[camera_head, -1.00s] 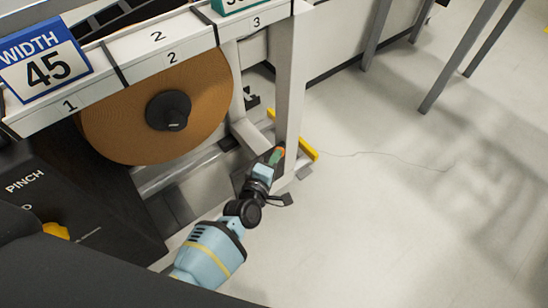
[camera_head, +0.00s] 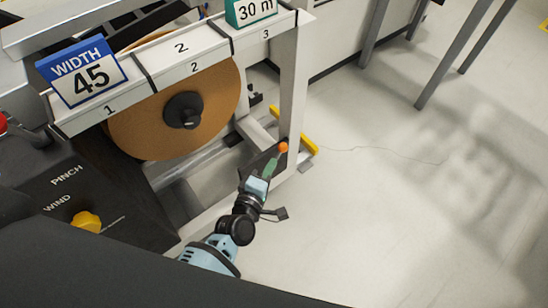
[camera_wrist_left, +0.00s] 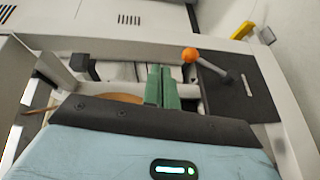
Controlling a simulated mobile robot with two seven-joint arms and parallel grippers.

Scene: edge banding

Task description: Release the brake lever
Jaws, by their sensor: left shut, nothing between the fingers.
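My left gripper (camera_head: 269,169) is just below and left of the knob. In the left wrist view its green fingers (camera_wrist_left: 162,85) are shut together and empty, left of the knob and apart from it. My right gripper is in neither view.
A brown banding roll (camera_head: 150,130) on a black hub hangs left of the white post (camera_head: 293,90). A black panel with a yellow knob (camera_head: 86,221) stands at the left. A yellow piece (camera_head: 300,141) lies by the post foot. The floor to the right is open.

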